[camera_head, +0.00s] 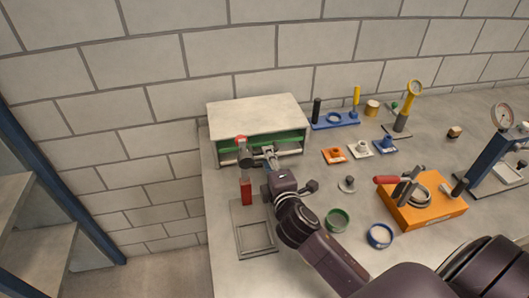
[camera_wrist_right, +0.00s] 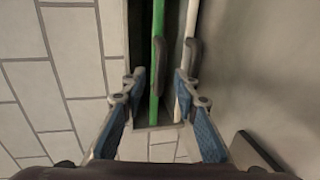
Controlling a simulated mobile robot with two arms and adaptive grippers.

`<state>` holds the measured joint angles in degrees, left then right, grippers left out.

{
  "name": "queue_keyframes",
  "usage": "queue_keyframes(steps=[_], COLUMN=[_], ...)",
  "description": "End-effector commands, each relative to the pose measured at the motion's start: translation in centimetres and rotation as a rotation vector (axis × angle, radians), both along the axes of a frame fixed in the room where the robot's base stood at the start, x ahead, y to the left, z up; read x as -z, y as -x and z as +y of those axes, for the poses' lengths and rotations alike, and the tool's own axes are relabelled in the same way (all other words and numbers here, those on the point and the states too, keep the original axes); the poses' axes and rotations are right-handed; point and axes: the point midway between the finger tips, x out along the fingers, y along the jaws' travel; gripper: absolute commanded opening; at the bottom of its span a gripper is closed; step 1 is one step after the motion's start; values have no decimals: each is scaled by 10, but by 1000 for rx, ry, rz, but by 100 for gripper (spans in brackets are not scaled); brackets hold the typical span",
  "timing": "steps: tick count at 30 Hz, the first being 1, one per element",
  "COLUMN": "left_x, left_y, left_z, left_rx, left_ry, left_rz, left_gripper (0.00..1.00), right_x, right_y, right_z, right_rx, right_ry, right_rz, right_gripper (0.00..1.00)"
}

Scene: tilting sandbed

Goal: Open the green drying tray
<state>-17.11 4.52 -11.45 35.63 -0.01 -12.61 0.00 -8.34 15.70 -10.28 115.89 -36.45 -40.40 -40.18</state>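The green drying tray (camera_head: 290,144) is in a pale box-shaped cabinet (camera_head: 255,114) at the back left of the bench; its front shows as a green strip under the cabinet top. In the right wrist view the green tray (camera_wrist_right: 157,75) is a long green edge with a dark handle (camera_wrist_right: 160,60). Beside it is a white tray edge (camera_wrist_right: 184,95) with its own handle (camera_wrist_right: 190,58). My right gripper (camera_head: 258,155) is in front of the cabinet. In the wrist view its fingers (camera_wrist_right: 160,78) are apart, with both edges between them; contact is unclear. My left gripper is not in view.
A red block (camera_head: 246,192) and a grey frame (camera_head: 256,238) are below the cabinet. A green ring (camera_head: 338,220), a blue ring (camera_head: 380,236) and an orange box (camera_head: 425,212) lie right of my arm. Small coloured fixtures stand behind. A brick wall (camera_head: 180,50) closes the back.

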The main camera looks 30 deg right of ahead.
Motion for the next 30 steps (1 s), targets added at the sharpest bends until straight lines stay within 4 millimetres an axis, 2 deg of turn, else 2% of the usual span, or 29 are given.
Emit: queue_keyframes(steps=[3,9,20,23,28,30], left_x=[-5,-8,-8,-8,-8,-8], left_y=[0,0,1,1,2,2], left_z=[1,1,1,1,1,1], left_rx=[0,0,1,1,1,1], left_ry=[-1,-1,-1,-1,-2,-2], left_rz=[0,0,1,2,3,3], left_gripper=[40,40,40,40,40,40], right_x=[2,8,10,10,10,10], right_y=[-19,-39,-45,-45,-45,-45], right_z=[-5,-10,-12,-12,-12,-12], right_rx=[1,0,0,0,0,0], right_ry=[0,-1,-1,-1,-1,-1], right_rz=[-1,0,0,0,1,1], right_gripper=[28,28,28,20,2,0])
